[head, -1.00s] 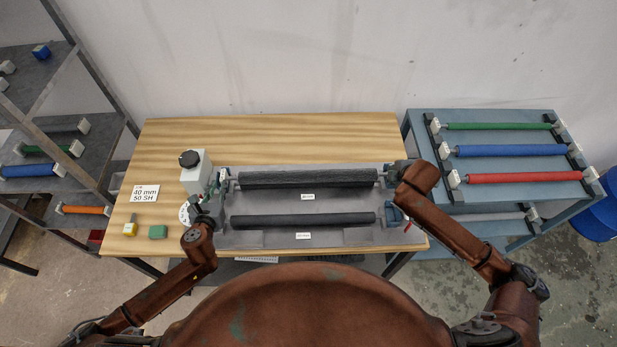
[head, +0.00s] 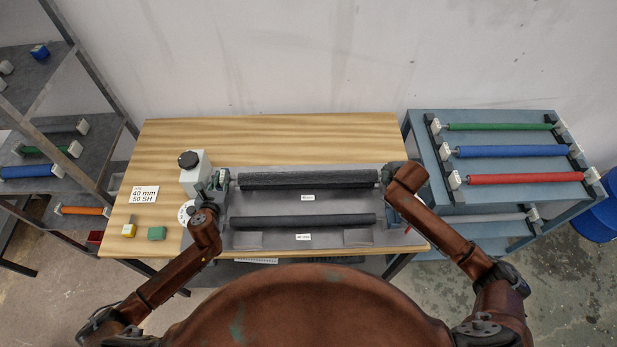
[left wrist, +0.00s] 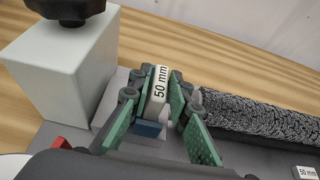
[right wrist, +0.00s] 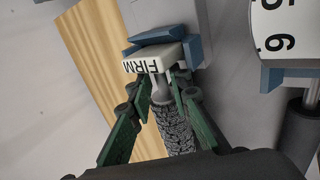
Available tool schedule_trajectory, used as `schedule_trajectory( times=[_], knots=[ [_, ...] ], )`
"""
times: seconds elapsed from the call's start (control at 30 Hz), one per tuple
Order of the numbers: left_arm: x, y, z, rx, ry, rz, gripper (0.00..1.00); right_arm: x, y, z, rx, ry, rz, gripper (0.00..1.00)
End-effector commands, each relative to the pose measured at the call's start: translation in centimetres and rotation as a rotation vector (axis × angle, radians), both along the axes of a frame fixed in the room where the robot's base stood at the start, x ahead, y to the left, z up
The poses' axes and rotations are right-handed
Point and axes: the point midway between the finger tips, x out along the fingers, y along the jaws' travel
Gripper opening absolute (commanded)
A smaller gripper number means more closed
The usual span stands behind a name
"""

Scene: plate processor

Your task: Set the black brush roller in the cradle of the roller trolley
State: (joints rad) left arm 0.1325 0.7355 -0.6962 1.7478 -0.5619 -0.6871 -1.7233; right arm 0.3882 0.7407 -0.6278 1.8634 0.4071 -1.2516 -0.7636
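The black brush roller (head: 308,180) lies level across the back of the grey processor bed, rough and dark. Its left end block reads "50 mm" (left wrist: 159,90), its right end block "FIRM" (right wrist: 153,63); blue holders show at both ends. My left gripper (head: 218,180) is at the left end, its green-padded fingers (left wrist: 160,85) open on either side of the "50 mm" block. My right gripper (head: 386,175) is at the right end, its fingers (right wrist: 162,88) open around the shaft beside "FIRM". The blue roller trolley (head: 430,200) stands at the right, with green, blue and red rollers on top.
A thinner dark roller (head: 303,220) lies at the front of the bed. A white box with a black knob (head: 193,170) stands close left of my left gripper. A shelf rack (head: 65,170) is at left.

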Motion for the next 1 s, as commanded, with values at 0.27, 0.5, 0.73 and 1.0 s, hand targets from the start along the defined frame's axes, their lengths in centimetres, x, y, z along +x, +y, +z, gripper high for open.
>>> schedule_trajectory(
  times=[0.27, 0.5, 0.73, 1.0],
  knots=[
    [0.91, -0.03, -0.37, 0.0, 0.0, -0.001, 0.17, 0.51, -0.03, -0.85, 0.001, 0.001, -0.001, 0.18],
    [0.89, -0.06, -0.37, -0.001, 0.0, -0.002, 0.12, 0.48, -0.03, -0.82, 0.001, 0.001, -0.001, 0.13],
    [0.89, -0.07, -0.36, -0.001, 0.0, -0.002, 0.0, 0.47, -0.04, -0.82, 0.001, 0.001, -0.001, 0.0],
    [0.88, -0.08, -0.35, -0.001, 0.0, -0.002, 0.0, 0.47, -0.05, -0.81, 0.0, 0.001, -0.001, 0.0]
  ],
)
